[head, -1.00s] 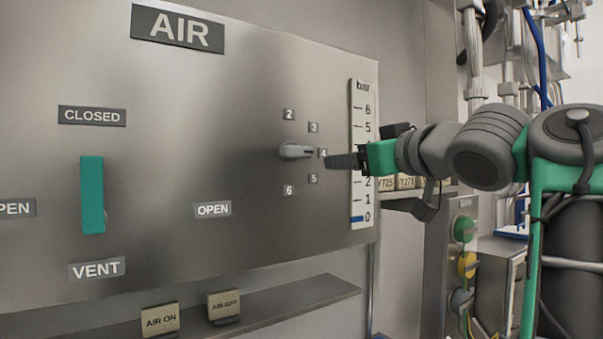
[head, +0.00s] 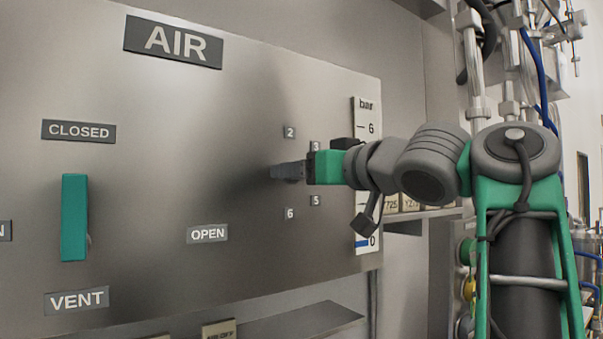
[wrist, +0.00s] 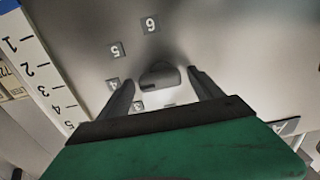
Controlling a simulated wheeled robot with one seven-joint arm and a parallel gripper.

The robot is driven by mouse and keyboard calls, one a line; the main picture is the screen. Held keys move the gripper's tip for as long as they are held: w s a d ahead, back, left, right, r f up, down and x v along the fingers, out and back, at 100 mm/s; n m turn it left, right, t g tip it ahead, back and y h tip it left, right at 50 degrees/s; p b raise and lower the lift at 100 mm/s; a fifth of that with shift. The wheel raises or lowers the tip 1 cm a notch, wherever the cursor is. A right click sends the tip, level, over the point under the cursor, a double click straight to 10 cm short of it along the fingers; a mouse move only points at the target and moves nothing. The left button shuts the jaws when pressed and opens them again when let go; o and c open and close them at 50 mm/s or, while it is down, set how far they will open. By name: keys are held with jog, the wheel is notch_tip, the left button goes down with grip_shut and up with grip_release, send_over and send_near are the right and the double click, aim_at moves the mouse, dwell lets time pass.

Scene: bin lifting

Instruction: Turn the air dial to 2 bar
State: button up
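The air dial (wrist: 160,74) is a rounded grey knob on the steel panel, ringed by number plates. Its dark mark points toward the 4 plate (wrist: 112,84) in the wrist view. The 2 plate (head: 290,132) is above the dial in the head view. My gripper (head: 280,171) is at the dial and hides most of it there. In the wrist view my gripper (wrist: 160,79) is open, one finger on each side of the knob, with visible gaps. Whether the tips reach past the knob's face is unclear.
A bar scale (head: 367,115) stands right of the dial, partly behind my arm, its blue mark at 0. A teal valve handle (head: 74,217) is upright between CLOSED and VENT plates at left. A narrow shelf (head: 300,325) runs below the panel.

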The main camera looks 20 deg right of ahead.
jog(key=c, duration=1.2)
jog(key=shift+n, duration=0.3)
jog(key=shift+a+r+n, duration=0.1)
jog(key=shift+n, duration=4.2)
jog(key=shift+a+r+n, duration=0.1)
jog(key=shift+n, duration=4.2)
jog(key=o, duration=1.3)
